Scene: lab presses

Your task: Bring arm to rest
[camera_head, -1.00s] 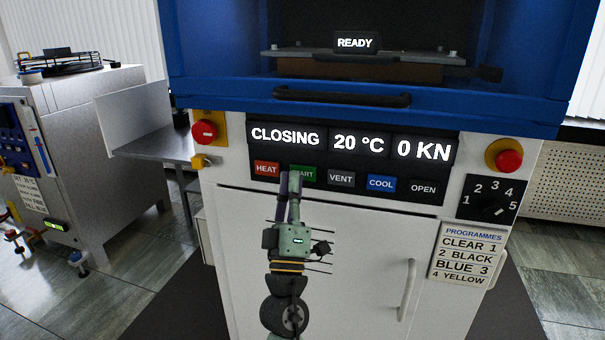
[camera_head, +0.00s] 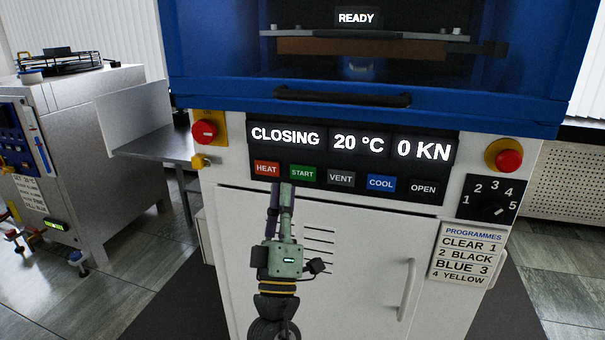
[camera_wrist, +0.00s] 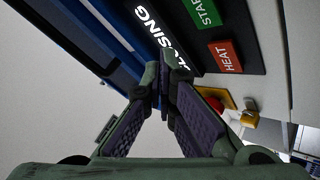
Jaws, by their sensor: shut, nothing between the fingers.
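My gripper (camera_head: 281,188) is shut and empty. In the head view it points up in front of the press's white front, with its fingertips just below the green START button (camera_head: 303,173) and the red HEAT button (camera_head: 266,168). In the wrist view my gripper (camera_wrist: 165,75) shows its purple finger pads close together at the tips. The display (camera_head: 350,141) reads CLOSING, 20 °C and 0 KN. The press (camera_head: 300,240) has a blue upper frame and a READY sign inside its chamber. I cannot tell the exact gap between the fingertips and the panel.
Red knobs on yellow plates flank the panel, one left (camera_head: 205,131) and one right (camera_head: 509,160). A vertical door handle (camera_head: 407,290) sticks out at lower right. A grey cabinet (camera_head: 85,150) and a side table (camera_head: 158,143) stand to the left. A chamber handle (camera_head: 342,97) projects above the display.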

